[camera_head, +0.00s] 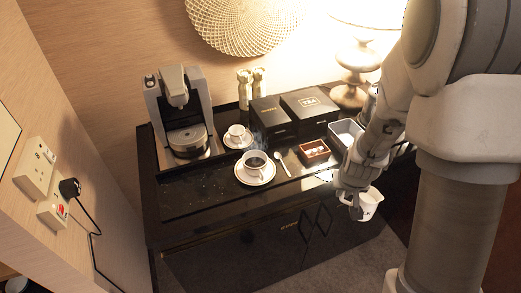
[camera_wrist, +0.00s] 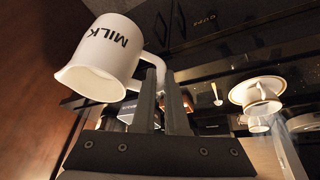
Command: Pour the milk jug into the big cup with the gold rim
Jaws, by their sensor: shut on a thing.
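The white milk jug (camera_head: 370,205) is at the right, in front of the counter's front edge, held in the air. My gripper (camera_head: 352,194) is shut on its handle. In the wrist view the jug (camera_wrist: 103,55) shows its MILK lettering upside down, and the gripper fingers (camera_wrist: 163,78) close around the handle. The jug's inside is pale; I cannot tell its milk level. The big cup (camera_head: 256,162) stands upright on a saucer in the middle of the counter, holding dark liquid. It is left of the jug, well apart. The gold rim is too small to make out in the head view.
A smaller cup (camera_head: 236,132) on a saucer stands behind the big cup. A coffee machine (camera_head: 183,115) is at the left. A spoon (camera_head: 282,164), a small red-brown box (camera_head: 314,151) and a grey tray (camera_head: 346,132) lie between cup and arm. The counter's front left is clear.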

